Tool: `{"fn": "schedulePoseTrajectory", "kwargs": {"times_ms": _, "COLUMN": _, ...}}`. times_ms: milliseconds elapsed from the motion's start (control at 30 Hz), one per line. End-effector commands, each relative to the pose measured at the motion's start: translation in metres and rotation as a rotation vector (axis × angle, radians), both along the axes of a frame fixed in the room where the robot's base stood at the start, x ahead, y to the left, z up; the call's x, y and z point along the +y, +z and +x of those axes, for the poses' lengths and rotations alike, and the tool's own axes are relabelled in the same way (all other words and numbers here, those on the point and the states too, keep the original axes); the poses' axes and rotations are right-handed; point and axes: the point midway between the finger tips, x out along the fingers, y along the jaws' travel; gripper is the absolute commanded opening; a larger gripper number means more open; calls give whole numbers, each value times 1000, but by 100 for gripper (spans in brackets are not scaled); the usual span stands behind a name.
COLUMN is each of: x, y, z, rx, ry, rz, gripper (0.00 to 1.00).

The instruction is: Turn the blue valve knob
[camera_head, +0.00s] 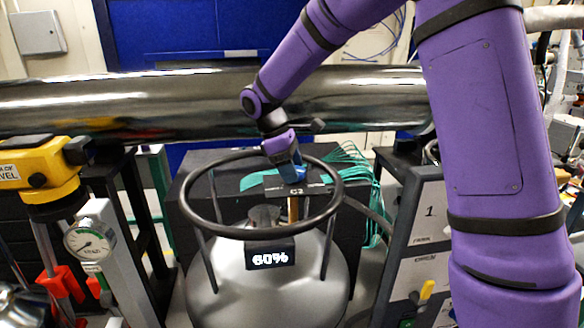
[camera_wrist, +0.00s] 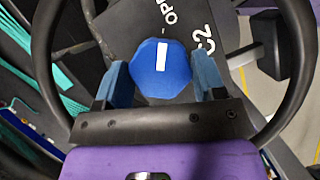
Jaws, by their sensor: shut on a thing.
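The blue valve knob (camera_wrist: 161,75) is faceted, with a white bar across its top, and sits by the "C2" label on a dark panel. In the head view the blue knob (camera_head: 301,173) is mostly hidden by my gripper, above the grey gas cylinder (camera_head: 262,290). My gripper (camera_wrist: 160,82) has its two blue fingers on either side of the knob, shut on it. In the head view my gripper (camera_head: 290,170) reaches down inside the cylinder's round guard ring.
The black guard ring (camera_head: 190,213) surrounds the knob and my gripper closely. A display reading 60% (camera_head: 270,258) faces forward. A shiny pipe (camera_head: 60,100) crosses behind. A yellow level (camera_head: 38,172) and a pressure gauge (camera_head: 90,241) stand at left.

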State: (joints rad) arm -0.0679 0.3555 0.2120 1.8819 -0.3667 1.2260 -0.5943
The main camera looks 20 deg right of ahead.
Motion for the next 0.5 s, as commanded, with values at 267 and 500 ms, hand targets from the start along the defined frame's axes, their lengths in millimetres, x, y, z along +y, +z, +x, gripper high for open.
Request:
{"fn": "schedulePoseTrajectory", "kwargs": {"times_ms": 267, "x": 0, "y": 1, "z": 1, "rx": -3, "ry": 36, "rz": 0, "gripper": 40}}
{"fn": "schedulePoseTrajectory", "kwargs": {"times_ms": 500, "x": 0, "y": 1, "z": 1, "rx": -3, "ry": 36, "rz": 0, "gripper": 40}}
